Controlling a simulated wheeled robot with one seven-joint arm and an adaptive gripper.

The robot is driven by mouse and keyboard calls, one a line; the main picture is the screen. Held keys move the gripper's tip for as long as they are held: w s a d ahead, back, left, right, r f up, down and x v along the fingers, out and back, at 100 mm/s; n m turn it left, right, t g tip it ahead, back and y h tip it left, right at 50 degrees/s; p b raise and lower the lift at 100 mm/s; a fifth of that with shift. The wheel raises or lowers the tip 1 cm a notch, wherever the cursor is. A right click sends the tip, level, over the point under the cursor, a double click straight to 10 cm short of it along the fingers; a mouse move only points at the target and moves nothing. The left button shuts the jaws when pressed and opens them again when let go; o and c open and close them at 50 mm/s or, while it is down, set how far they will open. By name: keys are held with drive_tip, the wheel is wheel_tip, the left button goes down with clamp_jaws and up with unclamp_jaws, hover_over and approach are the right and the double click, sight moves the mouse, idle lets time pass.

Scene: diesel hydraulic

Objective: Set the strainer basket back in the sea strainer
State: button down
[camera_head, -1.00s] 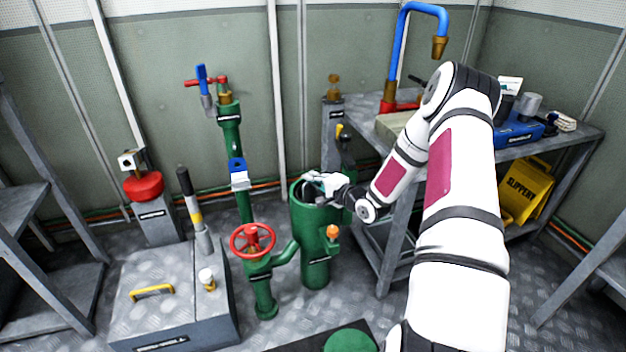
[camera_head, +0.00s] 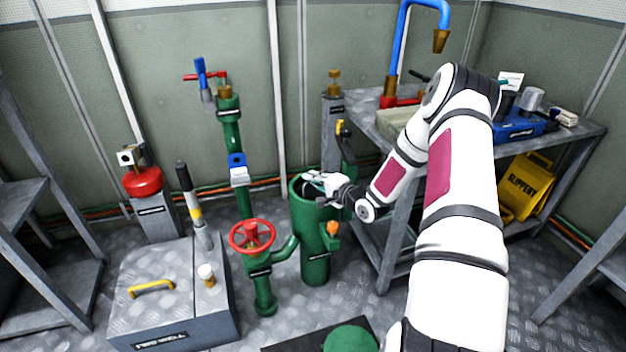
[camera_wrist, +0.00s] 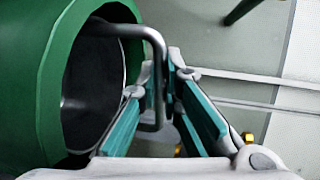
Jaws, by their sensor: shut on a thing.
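The sea strainer is a green upright cylinder (camera_head: 314,245) with an open top, in the middle of the head view. Its green wall (camera_wrist: 50,85) fills the left of the wrist view. The strainer basket (camera_wrist: 95,85) shows as a dark grey round shape inside that mouth; how deep it sits is hard to tell. Its bent grey handle (camera_wrist: 157,110) sticks out past the rim. My gripper (camera_head: 313,184) is at the strainer's mouth, its teal fingers (camera_wrist: 162,72) shut on the handle. In the head view my gripper mostly hides the basket.
A red handwheel (camera_head: 252,236) and green pipe stand left of the strainer. A small orange-topped fitting (camera_head: 333,229) is on its front right. A green disc (camera_head: 350,341) lies on a dark mat in front. A metal bench (camera_head: 360,108) stands close on the right.

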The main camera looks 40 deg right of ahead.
drive_tip(key=c, duration=1.7)
unclamp_jaws()
drive_tip(key=v, duration=1.2)
drive_tip(key=shift+r, duration=0.1)
